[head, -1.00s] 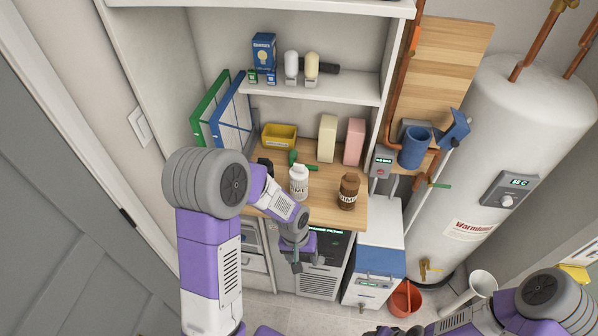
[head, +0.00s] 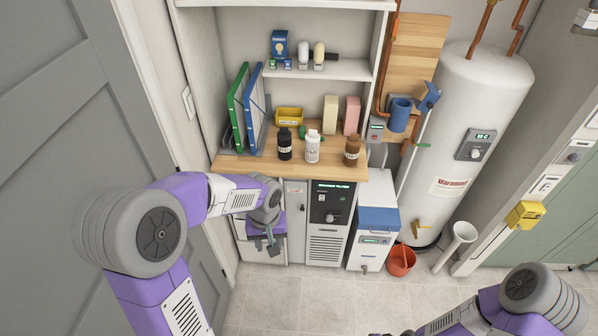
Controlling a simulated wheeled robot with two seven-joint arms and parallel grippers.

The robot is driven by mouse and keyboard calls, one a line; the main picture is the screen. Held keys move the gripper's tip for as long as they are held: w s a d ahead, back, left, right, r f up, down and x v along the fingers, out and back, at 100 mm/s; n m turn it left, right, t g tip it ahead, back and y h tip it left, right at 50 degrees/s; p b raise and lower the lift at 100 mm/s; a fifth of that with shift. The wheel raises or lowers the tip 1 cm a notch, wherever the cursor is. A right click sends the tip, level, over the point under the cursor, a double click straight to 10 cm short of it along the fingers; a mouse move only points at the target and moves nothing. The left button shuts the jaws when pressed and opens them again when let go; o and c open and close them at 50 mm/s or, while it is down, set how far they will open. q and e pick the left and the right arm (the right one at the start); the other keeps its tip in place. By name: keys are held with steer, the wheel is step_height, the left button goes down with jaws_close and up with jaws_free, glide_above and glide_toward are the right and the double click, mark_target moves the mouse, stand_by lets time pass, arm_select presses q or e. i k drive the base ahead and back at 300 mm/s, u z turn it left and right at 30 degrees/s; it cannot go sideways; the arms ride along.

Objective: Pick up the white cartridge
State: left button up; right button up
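The white cartridge (head: 330,115) looks like the off-white upright block at the back of the wooden counter (head: 232,163). A pink block (head: 351,116) of similar shape stands just right of it. My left gripper (head: 266,246) hangs in front of the cabinet, below the counter's front edge and well away from the cartridge. It appears empty, but its finger gap is too small to judge. My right arm comes in at the bottom right; only a dark bit of its gripper (head: 392,333) shows at the lower edge.
Black (head: 284,144), white (head: 312,147) and brown (head: 352,151) bottles stand along the counter's front. A yellow bin (head: 289,117) and green scoop (head: 303,132) are left of the cartridge. A shelf (head: 345,70) overhangs the back.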

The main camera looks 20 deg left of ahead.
mark_target(312, 138)
steer(key=u, duration=0.95)
steer(key=i, duration=1.25)
steer(key=z, duration=0.95)
steer(key=i, duration=0.5)
steer(key=z, duration=0.5)
